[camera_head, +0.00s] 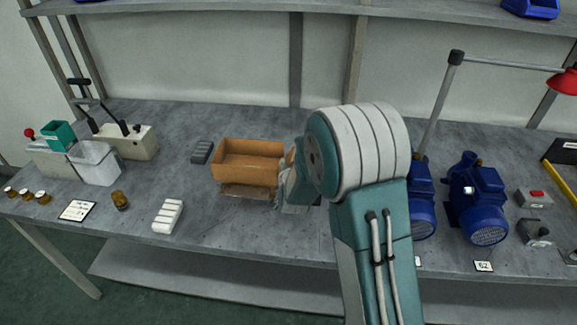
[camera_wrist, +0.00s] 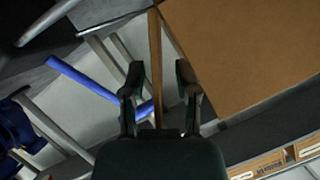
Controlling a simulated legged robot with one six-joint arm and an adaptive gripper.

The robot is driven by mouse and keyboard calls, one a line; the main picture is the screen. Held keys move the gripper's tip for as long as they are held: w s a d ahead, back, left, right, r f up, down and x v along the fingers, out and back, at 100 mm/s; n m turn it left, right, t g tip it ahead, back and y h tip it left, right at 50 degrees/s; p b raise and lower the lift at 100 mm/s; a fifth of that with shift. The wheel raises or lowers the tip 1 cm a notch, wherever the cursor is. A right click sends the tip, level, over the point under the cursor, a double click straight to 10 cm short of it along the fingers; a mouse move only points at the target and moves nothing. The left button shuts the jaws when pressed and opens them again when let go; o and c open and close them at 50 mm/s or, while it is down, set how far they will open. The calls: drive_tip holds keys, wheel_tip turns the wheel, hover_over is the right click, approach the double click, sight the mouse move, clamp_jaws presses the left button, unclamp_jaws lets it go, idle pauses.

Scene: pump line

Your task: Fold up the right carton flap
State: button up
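The open brown carton (camera_head: 250,148) stands on the grey bench, left of my gripper (camera_head: 290,186). One flap (camera_head: 247,191) hangs out along its front. A small bit of the right flap (camera_head: 290,157) shows beside my gripper, which hides most of that side. In the wrist view, a broad brown carton face (camera_wrist: 250,50) fills the upper right. A thin brown panel, likely the right flap (camera_wrist: 155,45), shows edge-on between the two fingers of my gripper (camera_wrist: 160,75). The fingers are apart, with gaps visible beside the panel; I see no grip on it.
Blue pumps (camera_head: 483,205) stand right of my arm. A dark grey block (camera_head: 202,152) lies left of the carton, and a white ribbed block (camera_head: 168,216) lies front left. The bench in front of the carton is clear. A lamp post (camera_head: 440,105) rises behind the pumps.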

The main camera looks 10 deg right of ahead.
drive_tip(key=shift+r, duration=0.1)
drive_tip(key=v, duration=1.1)
drive_tip(key=shift+s, duration=0.45)
